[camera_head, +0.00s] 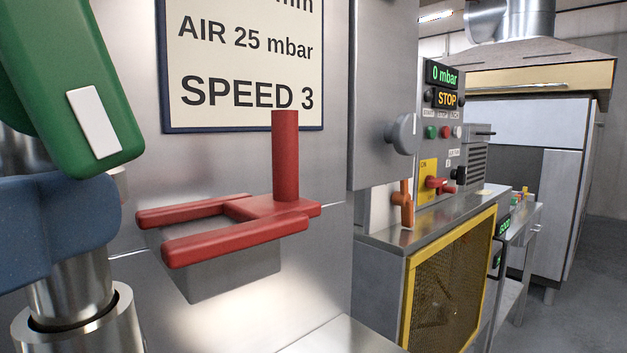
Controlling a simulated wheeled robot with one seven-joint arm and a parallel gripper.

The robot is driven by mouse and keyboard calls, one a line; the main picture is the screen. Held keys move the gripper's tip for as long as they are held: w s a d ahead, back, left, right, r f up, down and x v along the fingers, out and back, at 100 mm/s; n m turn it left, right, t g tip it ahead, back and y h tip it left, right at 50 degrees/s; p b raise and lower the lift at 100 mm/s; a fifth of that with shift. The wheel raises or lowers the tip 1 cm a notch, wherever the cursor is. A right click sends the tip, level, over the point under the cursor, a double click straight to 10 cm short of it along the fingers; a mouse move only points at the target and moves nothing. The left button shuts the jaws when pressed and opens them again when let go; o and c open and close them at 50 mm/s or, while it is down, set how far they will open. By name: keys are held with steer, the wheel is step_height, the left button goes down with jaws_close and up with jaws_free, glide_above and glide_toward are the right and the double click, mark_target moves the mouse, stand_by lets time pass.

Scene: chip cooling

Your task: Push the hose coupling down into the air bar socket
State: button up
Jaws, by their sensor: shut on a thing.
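My gripper is not in view. Green and blue parts with bare metal between and below them fill the left edge, very close to the camera. They look like links of my own arm, and they run down out of the bottom left corner. I cannot make out the hose coupling or the air bar socket in this view. They are hidden or outside the picture, so I cannot tell how they sit to each other.
A red two-pronged fork with an upright post (286,160) rests at a grey block on the steel wall. A sign (243,60) reads AIR 25 mbar, SPEED 3. To the right are a control panel (440,130) showing 0 mbar and STOP, an orange lever (402,205) and a yellow-framed mesh guard (448,285).

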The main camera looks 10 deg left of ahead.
mark_target(34, 304)
steer(key=shift+f+b, duration=1.6)
steer(key=shift+f, duration=0.5)
steer(key=o, duration=1.4)
steer(key=s+a+b, duration=0.1)
steer(key=s, duration=0.6)
steer(key=shift+s+a, duration=0.15)
steer(key=shift+s, duration=0.2)
